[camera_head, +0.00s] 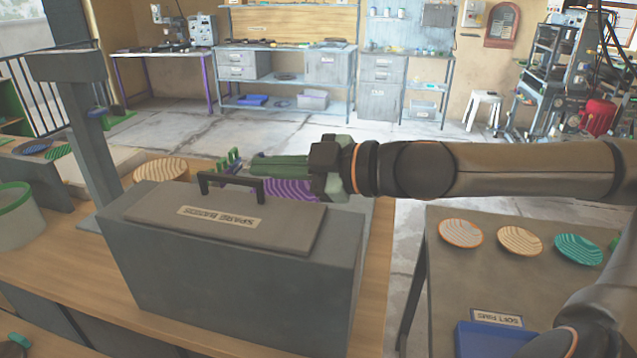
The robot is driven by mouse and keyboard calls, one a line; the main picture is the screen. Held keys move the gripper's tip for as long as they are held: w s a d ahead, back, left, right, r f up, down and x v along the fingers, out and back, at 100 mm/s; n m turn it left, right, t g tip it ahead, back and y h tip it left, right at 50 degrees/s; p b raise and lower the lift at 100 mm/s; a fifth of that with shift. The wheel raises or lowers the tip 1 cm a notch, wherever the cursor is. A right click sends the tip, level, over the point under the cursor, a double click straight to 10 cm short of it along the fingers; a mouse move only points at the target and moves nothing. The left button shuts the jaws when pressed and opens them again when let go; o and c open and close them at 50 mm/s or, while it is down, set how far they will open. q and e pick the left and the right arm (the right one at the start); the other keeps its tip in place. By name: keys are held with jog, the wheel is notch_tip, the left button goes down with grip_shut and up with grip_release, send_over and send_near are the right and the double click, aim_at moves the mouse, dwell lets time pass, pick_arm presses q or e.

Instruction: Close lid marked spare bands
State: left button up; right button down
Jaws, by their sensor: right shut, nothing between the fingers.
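The grey lid marked SPARE BANDS (170,206) lies flat on top of the dark grey box (230,285) on the wooden bench. I see no gap under its near edge; its far edge is partly hidden. A black bar handle (231,178) stands on the lid behind its label, which reads upside down. My right gripper (236,160) is shut and empty, pointing left just behind the box and the handle. I cannot tell whether it touches the lid. My left gripper is not in view.
A purple striped plate (290,190) shows behind the box, under my right gripper. A tan striped plate (161,170) lies behind the lid. A grey post (95,145) stands left of the box. The table at right holds several plates and a blue tray (490,340).

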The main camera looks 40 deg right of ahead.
jog(key=shift+s+d, duration=0.15)
jog(key=shift+s, duration=0.2)
jog(key=shift+s+d+r, duration=0.1)
jog(key=shift+s+d, duration=0.05)
jog(key=shift+s, duration=0.2)
jog(key=b+v, duration=0.1)
jog(key=v, duration=0.3)
jog(key=shift+s+d+r, duration=0.1)
jog(key=shift+s+d, duration=0.15)
jog(key=shift+s, duration=0.05)
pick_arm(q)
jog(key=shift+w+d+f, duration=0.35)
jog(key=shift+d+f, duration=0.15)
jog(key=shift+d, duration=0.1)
pick_arm(e)
jog(key=shift+s+d+r, duration=0.15)
jog(key=shift+s+d, duration=0.15)
jog(key=shift+s, duration=0.35)
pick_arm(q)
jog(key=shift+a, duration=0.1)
